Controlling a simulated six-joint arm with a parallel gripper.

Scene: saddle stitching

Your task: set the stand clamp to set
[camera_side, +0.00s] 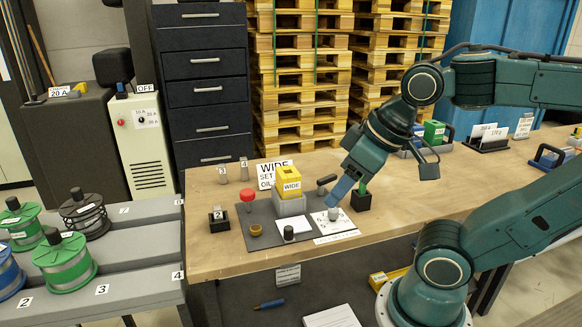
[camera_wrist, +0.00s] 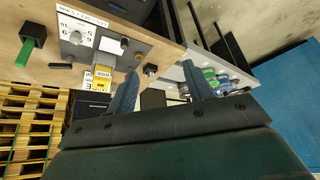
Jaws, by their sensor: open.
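A grey work plate (camera_side: 262,238) lies on the wooden bench. Which part is the stand clamp I cannot tell for sure. My gripper (camera_side: 335,200) points down in front of the dial; contact is unclear. In the wrist view my gripper (camera_wrist: 160,68) is open and empty, with the dial (camera_wrist: 75,37) and yellow block (camera_wrist: 103,72) left of the fingers.
A sign reading WIDE, SET (camera_side: 270,172) stands behind the plate. A black block marked 2 (camera_side: 219,219) sits left of it. A black holder with a green piece (camera_side: 361,199) stands close to my gripper's right. Spools (camera_side: 64,262) occupy the left rack.

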